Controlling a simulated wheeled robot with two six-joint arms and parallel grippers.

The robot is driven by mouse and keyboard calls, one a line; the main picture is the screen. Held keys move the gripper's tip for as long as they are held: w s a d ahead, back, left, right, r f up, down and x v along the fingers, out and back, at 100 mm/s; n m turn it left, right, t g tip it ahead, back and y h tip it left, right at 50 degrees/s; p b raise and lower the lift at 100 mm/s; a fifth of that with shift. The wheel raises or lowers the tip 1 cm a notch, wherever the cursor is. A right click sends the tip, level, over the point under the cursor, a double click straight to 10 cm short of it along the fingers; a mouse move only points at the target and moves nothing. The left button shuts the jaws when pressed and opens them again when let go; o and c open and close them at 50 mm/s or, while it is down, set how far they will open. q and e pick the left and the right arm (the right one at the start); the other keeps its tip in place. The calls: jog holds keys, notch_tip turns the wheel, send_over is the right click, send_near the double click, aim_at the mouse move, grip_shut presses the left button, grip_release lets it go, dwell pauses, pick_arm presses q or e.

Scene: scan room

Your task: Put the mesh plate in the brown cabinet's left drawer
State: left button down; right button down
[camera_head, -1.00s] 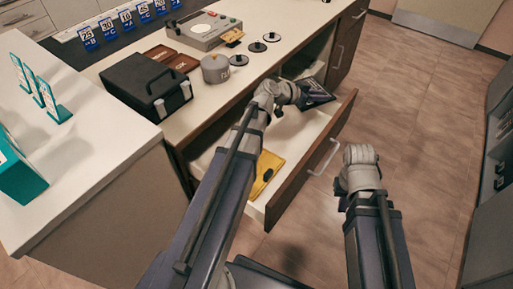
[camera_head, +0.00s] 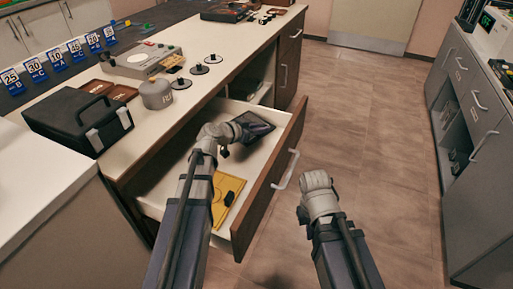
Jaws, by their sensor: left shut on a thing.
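The brown cabinet's drawer (camera_head: 274,188) is pulled open. A dark flat plate (camera_head: 258,126), which looks like the mesh plate, is at the end of my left arm over the far part of the drawer. My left gripper (camera_head: 240,132) is shut on it; the fingers are mostly hidden. I cannot tell whether the plate touches the drawer floor. A yellow plate (camera_head: 226,188) with a black knob lies in the near part of the drawer. My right gripper (camera_head: 318,188) is outside the drawer, right of its front; its fingers are hidden behind the wrist.
A black case (camera_head: 75,120), a grey round weight (camera_head: 156,95), black discs (camera_head: 198,70) and a grey device (camera_head: 150,60) stand on the counter above the drawer. Grey cabinets (camera_head: 480,150) line the right side. The floor (camera_head: 375,150) between is clear.

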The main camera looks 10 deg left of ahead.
aim_at(260, 148)
pick_arm(q)
jog(key=shift+f+b, duration=2.1)
jog(key=shift+f, duration=0.55)
jog(key=shift+r, duration=0.15)
jog(key=c, duration=1.2)
grip_release()
jog(key=shift+f, duration=0.2)
jog(key=shift+c, duration=0.2)
jog(key=o, duration=0.5)
jog(key=shift+r, duration=0.1)
